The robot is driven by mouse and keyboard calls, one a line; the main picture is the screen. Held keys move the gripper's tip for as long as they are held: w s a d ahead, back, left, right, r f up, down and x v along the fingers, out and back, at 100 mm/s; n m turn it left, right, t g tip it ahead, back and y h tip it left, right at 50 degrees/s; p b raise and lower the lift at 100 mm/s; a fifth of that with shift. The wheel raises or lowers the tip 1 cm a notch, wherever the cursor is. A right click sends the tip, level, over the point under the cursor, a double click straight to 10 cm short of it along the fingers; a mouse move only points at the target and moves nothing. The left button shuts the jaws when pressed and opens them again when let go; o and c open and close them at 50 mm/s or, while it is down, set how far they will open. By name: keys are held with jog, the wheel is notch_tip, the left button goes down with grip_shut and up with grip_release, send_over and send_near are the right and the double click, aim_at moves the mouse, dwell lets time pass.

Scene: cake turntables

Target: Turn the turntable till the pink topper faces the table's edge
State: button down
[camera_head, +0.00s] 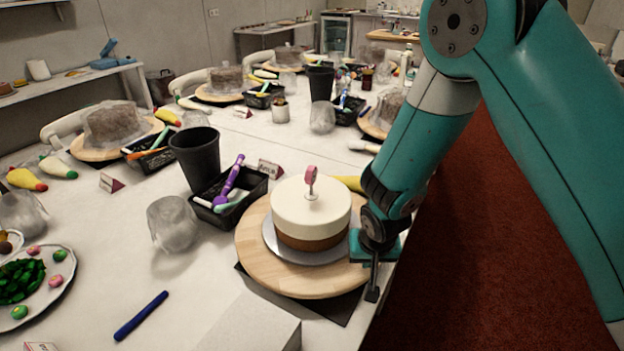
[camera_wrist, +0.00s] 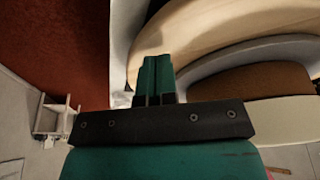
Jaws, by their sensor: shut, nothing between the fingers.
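The wooden turntable (camera_head: 262,262) stands near the table's right edge and bears a silver board with a white-and-brown cake (camera_head: 311,215). The pink topper (camera_head: 311,176) stands upright on the cake; which way it faces is hard to tell. My gripper (camera_head: 373,287) is shut and empty, pointing down beside the turntable's right rim, on the side of the table's edge. In the wrist view, my gripper's fingers (camera_wrist: 155,72) are together, close to the turntable's rim (camera_wrist: 190,28). I cannot tell whether they touch it. The topper's front is not visible in the wrist view.
A black tray (camera_head: 258,187) with a purple tool and a black cup (camera_head: 196,158) stand behind the turntable. A blue pen (camera_head: 141,316) and a white box (camera_head: 250,325) lie in front. Red floor (camera_head: 470,240) lies right of the table.

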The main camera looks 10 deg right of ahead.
jog(key=shift+r+p, duration=0.35)
jog(key=shift+r, duration=0.5)
notch_tip(320, 180, up, 6)
jog(key=p, duration=0.4)
jog(key=shift+p, duration=0.3)
jog(key=shift+f, duration=0.1)
jog(key=s+a+f+b, duration=0.1)
jog(key=a+f+b, duration=0.1)
jog(key=b, duration=0.2)
jog(key=shift+s, duration=0.15)
jog(key=shift+f+b, duration=2.05)
jog(key=shift+f, duration=0.6)
jog(key=shift+f, duration=0.1)
